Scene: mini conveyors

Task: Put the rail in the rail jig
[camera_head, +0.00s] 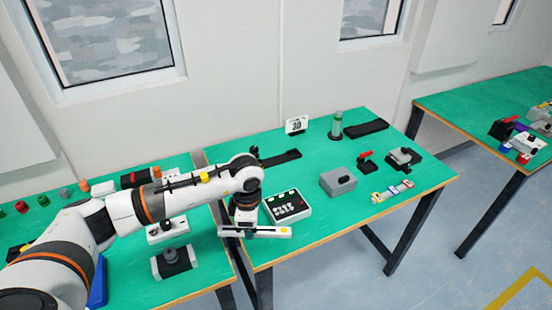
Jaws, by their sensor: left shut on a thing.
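My left arm comes in from the left, and its gripper (245,222) points down near the front edge of the middle green table. The gripper is shut on a pale, long bar that looks like the rail (270,232). The rail lies level across the picture, in front of a white box with a dark top (290,206). I cannot tell which fixture is the rail jig; a flat black holder (280,158) lies behind the gripper and another black one (366,128) lies at the back right. The fingertips are partly hidden. My right gripper is not in view.
A grey box (338,181), a red-handled clamp (366,161) and a row of small coloured parts (392,192) are on the table's right. A number sign (297,125) and a greenish cylinder (337,123) stand at the back. The surface between is mostly clear.

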